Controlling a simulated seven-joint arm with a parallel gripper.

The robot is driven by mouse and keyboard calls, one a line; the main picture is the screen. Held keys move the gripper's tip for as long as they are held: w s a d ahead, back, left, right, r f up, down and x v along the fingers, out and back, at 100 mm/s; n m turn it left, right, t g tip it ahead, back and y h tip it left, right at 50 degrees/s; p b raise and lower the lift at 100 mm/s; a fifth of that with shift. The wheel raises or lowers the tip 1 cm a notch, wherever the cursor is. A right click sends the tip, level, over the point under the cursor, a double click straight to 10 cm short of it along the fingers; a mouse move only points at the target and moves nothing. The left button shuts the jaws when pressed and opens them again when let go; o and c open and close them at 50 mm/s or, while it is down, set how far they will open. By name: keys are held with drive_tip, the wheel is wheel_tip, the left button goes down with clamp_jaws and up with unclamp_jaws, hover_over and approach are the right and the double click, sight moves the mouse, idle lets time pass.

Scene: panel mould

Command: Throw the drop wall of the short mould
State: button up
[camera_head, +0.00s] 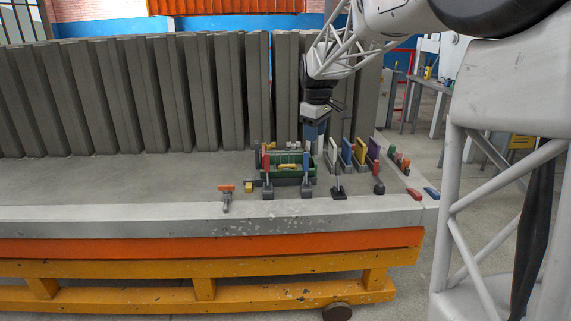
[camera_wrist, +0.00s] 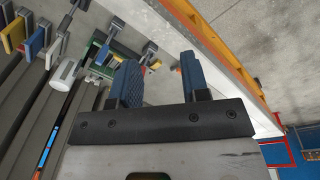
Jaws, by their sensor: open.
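A small green mould (camera_head: 288,166) sits on the grey table top, with levers at its front. One lever has a red handle (camera_head: 266,162) and another a blue handle (camera_head: 306,163); both stand upright. A dark-based lever (camera_head: 337,184) stands just right of them. Which mould is the short one, and its drop wall, I cannot tell. My gripper (camera_head: 316,136) hangs above and behind the green mould's right end. In the wrist view my gripper (camera_wrist: 160,82) has its two blue fingers apart, with nothing between them. Part of the green mould (camera_wrist: 101,50) shows beyond the left finger.
Coloured upright plates (camera_head: 360,150) stand right of the green mould. A small orange-handled clamp (camera_head: 226,190) lies left near the front edge. Tall grey slabs (camera_head: 130,95) line the back. The table's left part (camera_head: 110,180) is clear.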

drive_tip(key=w+a+f+n, duration=0.2)
drive_tip(key=w+f, duration=0.4)
drive_tip(key=w, duration=0.4)
drive_tip(key=w+a+f+n, duration=0.1)
drive_tip(key=w+f+n, duration=0.2)
drive_tip(key=w, duration=0.7)
drive_tip(key=w+a+f+n+g, duration=0.1)
drive_tip(key=w+a+f+n, duration=0.1)
drive_tip(key=w+f, duration=0.6)
drive_tip(key=shift+w+a+f+n, duration=0.15)
drive_tip(key=shift+w+f+n, duration=0.05)
drive_tip(key=shift+w, duration=0.6)
drive_tip(key=shift+w+a+f+n, duration=0.15)
drive_tip(key=shift+w+n, duration=0.05)
drive_tip(key=shift+w, duration=0.6)
drive_tip(key=shift+w+a+f, duration=0.1)
drive_tip(key=shift+w+f, duration=0.2)
drive_tip(key=shift+f, duration=0.05)
hover_over(288, 171)
drive_tip(key=s, duration=0.2)
drive_tip(key=shift+a+f, duration=0.15)
drive_tip(key=shift+f, duration=1.8)
drive_tip(key=shift+a+f, duration=0.1)
drive_tip(key=shift+f, duration=1.85)
clamp_jaws()
